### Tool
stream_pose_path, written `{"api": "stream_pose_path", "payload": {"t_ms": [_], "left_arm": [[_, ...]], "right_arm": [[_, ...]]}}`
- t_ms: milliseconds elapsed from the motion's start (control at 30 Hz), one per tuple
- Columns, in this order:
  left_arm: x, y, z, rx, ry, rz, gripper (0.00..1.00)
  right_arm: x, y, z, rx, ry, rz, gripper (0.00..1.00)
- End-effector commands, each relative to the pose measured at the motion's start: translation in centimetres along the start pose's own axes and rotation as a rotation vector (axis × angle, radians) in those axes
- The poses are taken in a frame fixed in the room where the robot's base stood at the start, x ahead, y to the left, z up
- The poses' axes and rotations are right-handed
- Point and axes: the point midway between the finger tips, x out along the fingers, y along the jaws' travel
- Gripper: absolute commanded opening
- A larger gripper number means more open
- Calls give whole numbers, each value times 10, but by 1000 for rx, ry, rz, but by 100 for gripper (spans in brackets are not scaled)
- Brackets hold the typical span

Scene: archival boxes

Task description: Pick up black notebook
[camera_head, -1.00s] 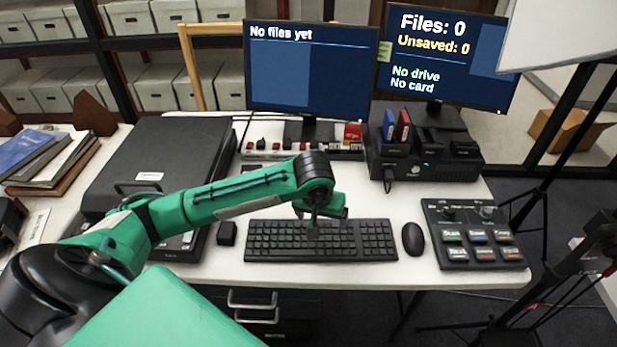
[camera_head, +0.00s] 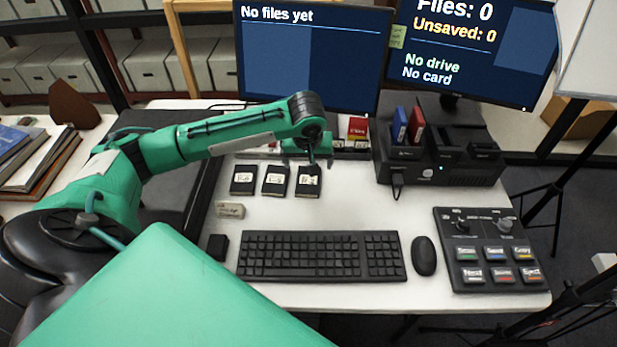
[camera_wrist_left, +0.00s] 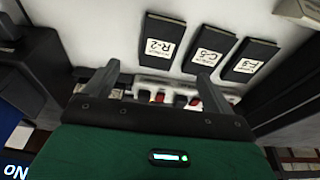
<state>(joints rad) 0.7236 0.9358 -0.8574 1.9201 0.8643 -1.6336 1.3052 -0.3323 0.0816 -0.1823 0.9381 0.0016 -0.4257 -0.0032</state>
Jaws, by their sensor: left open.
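I cannot make out a black notebook for certain in either view. My left gripper (camera_head: 310,150) is above the desk, behind the keyboard and in front of the left monitor. In the left wrist view its two fingers (camera_wrist_left: 158,78) are spread apart with nothing between them. Three small black labelled cartridges lie in a row below it: one marked R-2 (camera_wrist_left: 163,42), one marked C-5 (camera_wrist_left: 209,50) and one marked F-3 (camera_wrist_left: 249,60). They also show in the head view, the rightmost one (camera_head: 308,181) nearest the gripper. My right gripper is not visible.
A stack of books (camera_head: 42,160) lies at the far left. A keyboard (camera_head: 320,256), mouse (camera_head: 424,256) and button panel (camera_head: 490,250) line the desk's front. A black dock (camera_head: 440,160) holds blue and red drives. Two monitors (camera_head: 305,60) stand behind.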

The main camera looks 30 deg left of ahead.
Motion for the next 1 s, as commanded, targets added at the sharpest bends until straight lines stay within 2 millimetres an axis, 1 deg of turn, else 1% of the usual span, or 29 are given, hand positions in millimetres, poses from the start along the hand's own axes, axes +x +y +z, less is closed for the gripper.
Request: {"api": "stream_pose_path", "payload": {"t_ms": [33,100,200,267,467,633,733,833,1000], "left_arm": [[12,0,1,-1,-3,-2,88],[26,0,0,-1,-2,-2,88],[41,0,0,0,-2,-1,88],[48,0,0,0,0,-1,88],[61,0,-2,1,0,-1,88],[86,-1,-8,-1,-1,-2,88],[99,-1,-7,0,-1,0,88],[106,-1,-7,2,0,-1,88],[107,-1,-7,2,1,0,88]], "right_arm": [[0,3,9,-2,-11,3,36],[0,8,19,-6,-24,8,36],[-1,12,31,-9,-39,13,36],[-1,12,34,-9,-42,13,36],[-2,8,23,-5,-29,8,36],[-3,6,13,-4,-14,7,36],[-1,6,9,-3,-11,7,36],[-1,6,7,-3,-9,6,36],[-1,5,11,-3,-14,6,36]]}}
